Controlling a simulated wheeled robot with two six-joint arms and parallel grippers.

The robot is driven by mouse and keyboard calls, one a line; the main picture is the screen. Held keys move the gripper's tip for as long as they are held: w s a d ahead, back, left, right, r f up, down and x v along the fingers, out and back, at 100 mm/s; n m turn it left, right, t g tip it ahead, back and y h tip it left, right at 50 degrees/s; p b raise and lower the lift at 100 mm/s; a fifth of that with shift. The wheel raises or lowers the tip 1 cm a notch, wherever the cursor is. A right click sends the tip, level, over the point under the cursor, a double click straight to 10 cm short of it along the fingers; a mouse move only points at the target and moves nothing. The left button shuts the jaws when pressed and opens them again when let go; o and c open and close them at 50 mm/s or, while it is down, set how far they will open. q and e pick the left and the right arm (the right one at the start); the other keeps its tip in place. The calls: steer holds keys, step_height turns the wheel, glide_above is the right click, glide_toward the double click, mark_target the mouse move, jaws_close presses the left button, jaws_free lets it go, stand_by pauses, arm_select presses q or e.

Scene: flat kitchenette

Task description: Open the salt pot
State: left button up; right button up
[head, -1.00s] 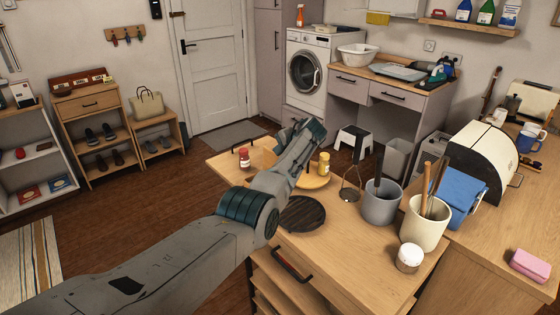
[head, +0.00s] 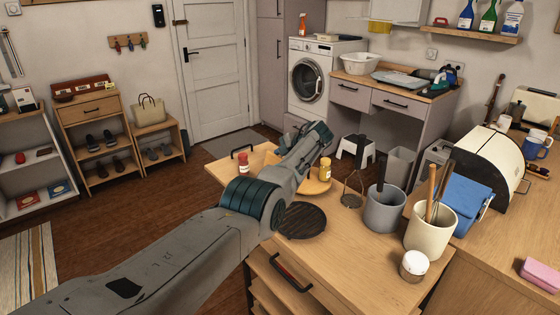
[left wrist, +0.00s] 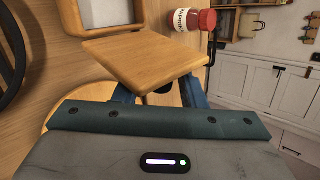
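The salt pot (left wrist: 138,12) looks like a wooden box at the top of the left wrist view; pale white shows inside its frame. Its square wooden lid (left wrist: 145,60) appears tilted up, away from the pale opening. My left gripper (left wrist: 158,96) is at the lid's near side, with its blue fingers spread apart. The lid hides the fingertips, so I cannot tell whether they touch it. In the head view, my left gripper (head: 316,132) reaches over the far part of the counter and hides the pot. My right gripper is not in view.
A yellow jar (head: 325,169), round wooden board (head: 316,186), dark trivet (head: 302,220), masher (head: 352,196) and grey utensil pot (head: 384,209) stand around the arm.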

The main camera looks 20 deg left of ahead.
arm_select(q)
steer(key=shift+d+r, duration=0.25)
steer(key=shift+r, duration=0.1)
steer(key=b+v, duration=0.1)
steer(key=v, duration=0.9)
steer(key=shift+f, duration=0.1)
steer(key=shift+d, duration=0.1)
